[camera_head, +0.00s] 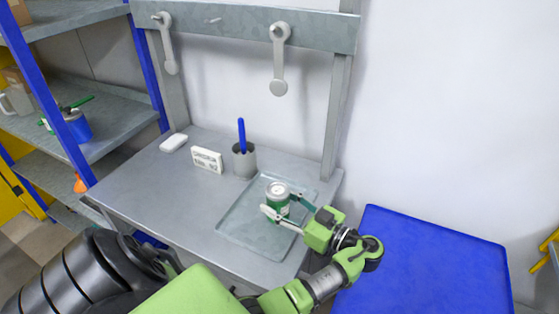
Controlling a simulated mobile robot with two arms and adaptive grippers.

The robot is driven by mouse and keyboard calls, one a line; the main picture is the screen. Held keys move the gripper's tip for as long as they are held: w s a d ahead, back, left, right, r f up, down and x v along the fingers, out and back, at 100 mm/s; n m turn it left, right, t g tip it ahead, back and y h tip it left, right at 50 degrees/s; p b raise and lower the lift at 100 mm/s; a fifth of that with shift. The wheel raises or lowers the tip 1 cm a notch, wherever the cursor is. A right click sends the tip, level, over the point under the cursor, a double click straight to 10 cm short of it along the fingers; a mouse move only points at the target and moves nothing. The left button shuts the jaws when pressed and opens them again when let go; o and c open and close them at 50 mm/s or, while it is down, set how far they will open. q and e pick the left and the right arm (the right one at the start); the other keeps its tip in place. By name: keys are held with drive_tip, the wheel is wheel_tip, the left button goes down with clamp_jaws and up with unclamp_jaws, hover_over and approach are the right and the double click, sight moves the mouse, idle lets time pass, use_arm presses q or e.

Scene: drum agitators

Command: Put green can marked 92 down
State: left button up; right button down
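The green can (278,204) has a pale silver top and stands upright over the shallow grey-green tray (245,238) on the grey workbench. Its number is too small to read. My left gripper (283,206) reaches in from the right side of the tray, with one finger on the near side of the can and the other on the far side. It looks shut on the can. I cannot tell whether the can's base touches the tray; the near finger partly hides it. My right gripper is not in view.
A grey cup (244,162) with a blue stick stands behind the tray, beside a white sign (207,160) and a white block (173,143). Two grey levers (279,60) hang from the beam above. A blue surface (425,265) lies right; shelves (110,105) stand left.

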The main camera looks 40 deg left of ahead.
sight(288, 207)
use_arm(q)
drive_tip(key=shift+o, duration=0.6)
drive_tip(key=shift+r, duration=0.2)
drive_tip(key=d+b, duration=0.1)
drive_tip(key=d, duration=0.1)
drive_tip(key=d+b, duration=0.1)
drive_tip(key=d, duration=0.1)
drive_tip(key=d+b, duration=0.1)
drive_tip(key=d, duration=0.1)
drive_tip(key=shift+w+d+f, duration=0.2)
drive_tip(key=shift+w, duration=0.15)
drive_tip(key=shift+d+r, duration=0.1)
drive_tip(key=shift+d, duration=0.45)
